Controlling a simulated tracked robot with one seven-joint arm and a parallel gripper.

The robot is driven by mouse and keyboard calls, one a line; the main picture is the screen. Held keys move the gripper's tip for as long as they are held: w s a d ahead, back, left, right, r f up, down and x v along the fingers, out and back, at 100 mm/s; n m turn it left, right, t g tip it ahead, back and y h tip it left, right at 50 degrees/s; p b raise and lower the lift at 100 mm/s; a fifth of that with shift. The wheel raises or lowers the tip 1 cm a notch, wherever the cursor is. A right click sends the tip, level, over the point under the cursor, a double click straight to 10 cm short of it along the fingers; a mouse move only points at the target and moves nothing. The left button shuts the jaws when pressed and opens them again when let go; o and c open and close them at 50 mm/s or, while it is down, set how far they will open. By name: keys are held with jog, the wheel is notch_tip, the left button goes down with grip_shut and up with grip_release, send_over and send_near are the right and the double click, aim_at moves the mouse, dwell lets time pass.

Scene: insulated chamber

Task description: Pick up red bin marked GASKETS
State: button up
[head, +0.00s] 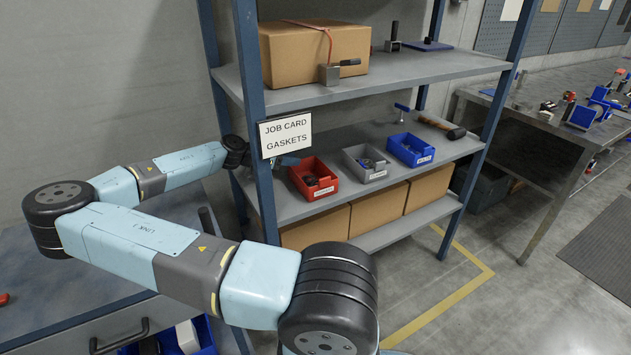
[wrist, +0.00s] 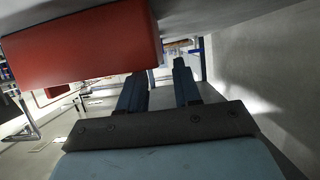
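The red bin (head: 313,182) stands on the middle shelf, leftmost of three bins, with dark parts inside. A label is on its front, too small to read. My gripper (head: 289,161) reaches in past the left shelf post, just behind and left of the red bin; the post and card partly hide it. In the wrist view a large red wall, apparently that bin (wrist: 82,45), fills the upper left. My gripper's two fingers (wrist: 160,72) are apart there with nothing between them. The red wall is beside the left finger; I cannot tell whether they touch.
A grey bin (head: 365,165) and a blue bin (head: 410,150) stand right of the red one. A hammer (head: 442,126) lies at the shelf's right. A card reading JOB CARD GASKETS (head: 286,135) hangs at the left post. Cardboard boxes (head: 378,212) fill the shelf below.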

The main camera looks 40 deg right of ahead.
aim_at(313, 176)
jog(key=shift+x, duration=2.3)
jog(key=shift+f, duration=0.1)
grip_shut()
